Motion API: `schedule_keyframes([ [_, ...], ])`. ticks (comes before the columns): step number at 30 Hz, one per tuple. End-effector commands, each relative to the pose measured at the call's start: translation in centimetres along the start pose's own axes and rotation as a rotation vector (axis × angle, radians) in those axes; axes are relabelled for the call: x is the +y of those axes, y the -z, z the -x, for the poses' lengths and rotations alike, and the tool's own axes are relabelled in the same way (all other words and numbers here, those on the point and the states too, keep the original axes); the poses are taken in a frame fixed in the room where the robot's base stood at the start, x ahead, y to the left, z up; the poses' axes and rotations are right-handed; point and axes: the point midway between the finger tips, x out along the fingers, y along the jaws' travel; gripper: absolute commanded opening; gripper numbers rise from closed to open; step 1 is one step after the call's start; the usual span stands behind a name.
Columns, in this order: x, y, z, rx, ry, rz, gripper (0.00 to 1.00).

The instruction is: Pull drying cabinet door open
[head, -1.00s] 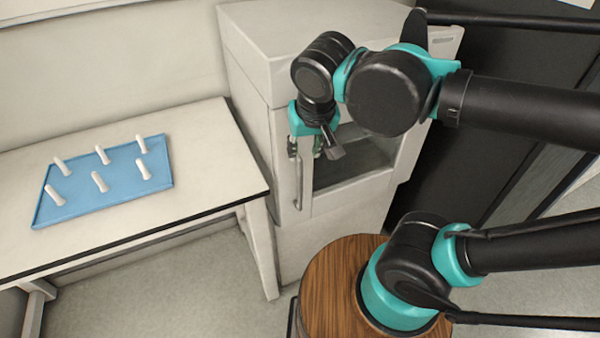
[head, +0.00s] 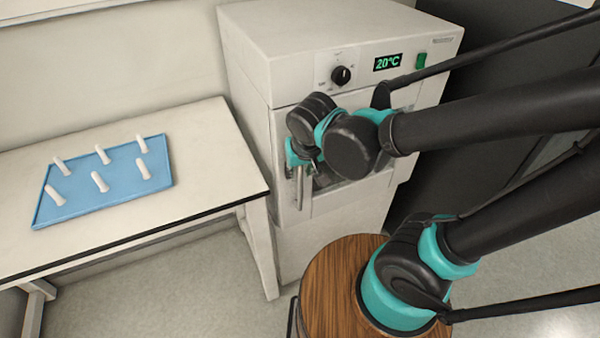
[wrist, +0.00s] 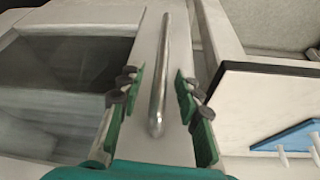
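The drying cabinet (head: 250,75) is a white box with a knob, a green 20°C display and a windowed door (head: 335,205) on its front. The door looks shut. Its upright metal bar handle (head: 299,187) is at the door's left edge, and also shows in the wrist view (wrist: 160,85). My gripper (wrist: 158,90) is open, with one green-padded finger on each side of the handle and a gap to both. In the head view my wrist and arm hide the fingertips and part of the door.
A white table (head: 215,150) with a dark edge stands left of the cabinet. A blue tray (head: 75,215) with several white pegs lies on it. My arm crosses the right side in front of a dark wall. The floor between table and cabinet is clear.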

Motion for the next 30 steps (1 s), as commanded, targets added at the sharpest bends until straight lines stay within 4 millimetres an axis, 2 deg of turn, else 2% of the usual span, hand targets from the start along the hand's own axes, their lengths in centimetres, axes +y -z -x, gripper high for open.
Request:
schedule_keyframes([
  [13,0.03,-0.04,-0.73,0.000,0.000,0.000,0.34],
  [14,0.03,-0.04,-0.73,0.000,0.000,0.000,0.33],
  [22,0.02,-0.03,-0.72,0.000,0.000,0.000,0.00],
  [30,0.02,-0.03,-0.71,0.000,0.000,0.000,0.00],
])
